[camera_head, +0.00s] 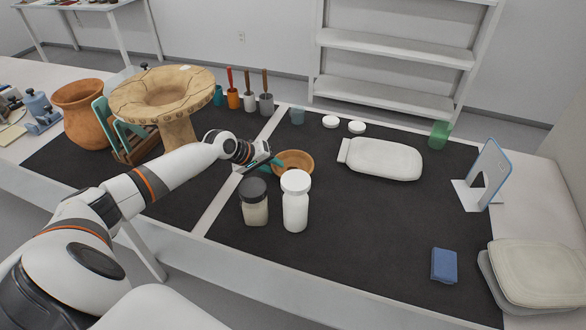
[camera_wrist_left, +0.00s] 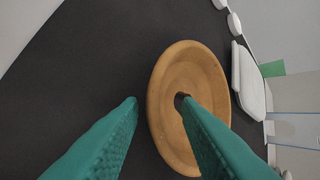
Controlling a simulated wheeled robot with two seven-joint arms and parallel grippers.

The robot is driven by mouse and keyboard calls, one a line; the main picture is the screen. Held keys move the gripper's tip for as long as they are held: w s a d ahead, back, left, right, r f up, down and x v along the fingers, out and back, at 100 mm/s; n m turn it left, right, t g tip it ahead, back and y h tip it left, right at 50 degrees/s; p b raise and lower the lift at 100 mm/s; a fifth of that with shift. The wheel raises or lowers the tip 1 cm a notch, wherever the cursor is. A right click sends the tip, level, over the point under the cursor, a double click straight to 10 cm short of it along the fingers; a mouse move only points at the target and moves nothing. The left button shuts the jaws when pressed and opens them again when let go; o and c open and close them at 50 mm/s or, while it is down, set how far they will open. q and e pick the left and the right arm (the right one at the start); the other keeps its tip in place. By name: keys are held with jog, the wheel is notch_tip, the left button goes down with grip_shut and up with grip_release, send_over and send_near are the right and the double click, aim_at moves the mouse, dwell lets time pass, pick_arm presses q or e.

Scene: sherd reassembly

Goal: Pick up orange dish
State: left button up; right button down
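The orange dish (camera_head: 296,161) is a small round shallow bowl on the dark mat, behind the two jars in the head view. In the left wrist view the dish (camera_wrist_left: 188,70) shows its inside. My left gripper (camera_head: 271,165) is at the dish's left side, with teal fingers. In the left wrist view the gripper (camera_wrist_left: 157,100) is open. One finger lies left of the dish and the other overlaps its inside, so the near rim lies between them in the picture. I cannot tell whether either finger touches it. My right gripper is not in view.
A dark-lidded jar (camera_head: 254,203) and a white jar (camera_head: 295,204) stand close in front of the dish. A white flat bottle-shaped piece (camera_head: 382,159) lies to the right. A large clay vessel (camera_head: 163,93) stands behind my left arm. The mat's front right is mostly clear around a blue block (camera_head: 444,266).

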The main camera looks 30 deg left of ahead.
pick_arm(q)
grip_shut()
dwell(0.4)
